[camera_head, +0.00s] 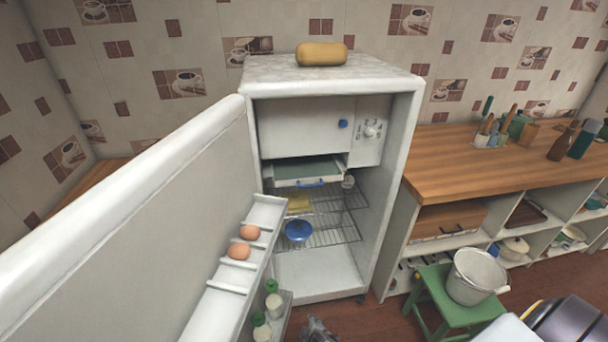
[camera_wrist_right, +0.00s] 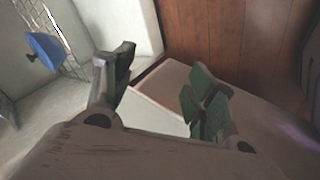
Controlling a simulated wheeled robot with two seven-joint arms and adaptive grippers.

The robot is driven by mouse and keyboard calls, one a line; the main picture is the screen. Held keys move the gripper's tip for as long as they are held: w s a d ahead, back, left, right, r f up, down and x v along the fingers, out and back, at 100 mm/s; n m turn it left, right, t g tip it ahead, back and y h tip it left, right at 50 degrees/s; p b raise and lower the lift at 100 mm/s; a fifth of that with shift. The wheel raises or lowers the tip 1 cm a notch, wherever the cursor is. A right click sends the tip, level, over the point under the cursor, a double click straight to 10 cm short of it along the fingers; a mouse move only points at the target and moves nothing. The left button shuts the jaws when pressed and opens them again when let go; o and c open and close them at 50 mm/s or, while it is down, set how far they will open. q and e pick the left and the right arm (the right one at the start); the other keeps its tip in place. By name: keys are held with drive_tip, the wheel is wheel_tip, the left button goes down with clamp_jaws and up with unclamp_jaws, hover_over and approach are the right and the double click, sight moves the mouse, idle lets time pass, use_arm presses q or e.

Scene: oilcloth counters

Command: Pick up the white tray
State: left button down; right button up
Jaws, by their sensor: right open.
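The white tray (camera_head: 306,181) sits inside the open fridge, just below the freezer compartment. The tray cannot be made out in that view. A small grey gripper-like part shows at the bottom edge of the head view, low in front of the fridge and apart from the tray; I cannot tell which arm it belongs to. My left gripper is not clearly visible.
The fridge door (camera_head: 130,210) stands open at the left, with eggs (camera_head: 239,251) and bottles on its shelves. A blue bowl (camera_head: 298,231) sits on a wire shelf below the tray. A green stool (camera_head: 437,297) with a bucket (camera_head: 474,277) stands right of the fridge.

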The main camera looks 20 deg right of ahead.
drive_tip(key=w+d+r+n+t+h+b, duration=0.25)
drive_tip(key=w+r+t+b, duration=0.2)
drive_tip(key=w+r, duration=1.45)
use_arm(q)
drive_tip(key=w+a+f+b, duration=0.2)
drive_tip(key=w+f+b, duration=0.2)
drive_tip(key=f, duration=0.3)
drive_tip(key=shift+w+a+f+t, duration=0.15)
drive_tip(key=shift+w+a+t, duration=0.05)
drive_tip(key=shift+w+t, duration=0.15)
use_arm(e)
drive_tip(key=w+d+r+t+h, duration=0.1)
drive_tip(key=d+r+h, duration=0.1)
drive_tip(key=r, duration=1)
drive_tip(key=w+d+r+t+h, duration=0.2)
drive_tip(key=r+h, duration=0.2)
drive_tip(key=r, duration=0.9)
drive_tip(key=shift+d+r+m, duration=0.25)
drive_tip(key=shift+r+m, duration=0.05)
drive_tip(key=shift+m, duration=0.05)
drive_tip(key=shift+t, duration=0.25)
